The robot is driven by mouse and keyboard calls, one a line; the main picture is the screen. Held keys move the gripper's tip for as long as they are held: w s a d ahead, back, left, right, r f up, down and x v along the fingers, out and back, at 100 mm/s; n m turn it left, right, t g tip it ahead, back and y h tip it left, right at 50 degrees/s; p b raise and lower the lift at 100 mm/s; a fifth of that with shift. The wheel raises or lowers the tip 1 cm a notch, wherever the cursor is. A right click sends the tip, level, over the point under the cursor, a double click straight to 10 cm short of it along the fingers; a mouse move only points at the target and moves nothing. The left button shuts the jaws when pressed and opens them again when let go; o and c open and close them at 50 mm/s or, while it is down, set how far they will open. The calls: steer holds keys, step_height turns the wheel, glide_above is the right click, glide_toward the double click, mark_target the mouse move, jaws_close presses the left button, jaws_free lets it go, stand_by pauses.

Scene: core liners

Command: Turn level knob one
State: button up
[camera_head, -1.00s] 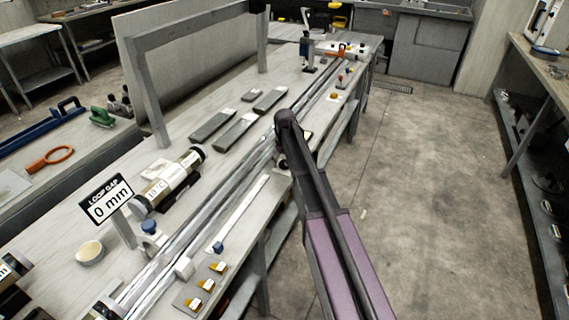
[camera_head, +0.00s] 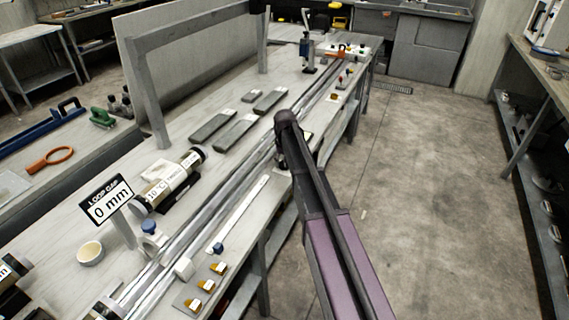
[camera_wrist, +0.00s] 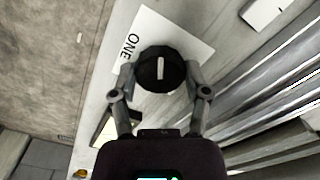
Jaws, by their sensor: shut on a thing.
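Level knob one (camera_wrist: 160,69) is a round black knob with a white pointer bar, seen in the wrist view. It sits on a white plate (camera_wrist: 198,49) whose printed word "ONE" shows to the left of the knob. My gripper (camera_wrist: 158,88) is over the knob with one finger on each side, shut on it. The pointer bar runs nearly straight up and down in the wrist view. In the head view my arm covers the knob, and the fingers cannot be made out there.
Long metal rails (camera_head: 205,210) run along the bench beside the knob. A "LOOP GAP 0 mm" sign (camera_head: 107,200) stands at the left. Several orange-tabbed pieces (camera_head: 207,285) lie near the front edge. A grey frame (camera_head: 147,95) rises behind. The floor at right is clear.

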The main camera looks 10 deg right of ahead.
steer(key=shift+m, duration=0.9)
steer(key=o, duration=1.1)
steer(key=shift+o, duration=0.2)
steer(key=shift+n, duration=0.4)
steer(key=n, duration=0.4)
step_height(320, 180, up, 14)
steer(key=p, duration=1.4)
steer(key=s+f+m+b, duration=0.2)
steer(key=s+f+b, duration=0.1)
steer(key=s, duration=2.5)
steer(key=shift+s+f+m, duration=0.2)
steer(key=shift+s+m, duration=0.1)
steer(key=shift+s, duration=0.1)
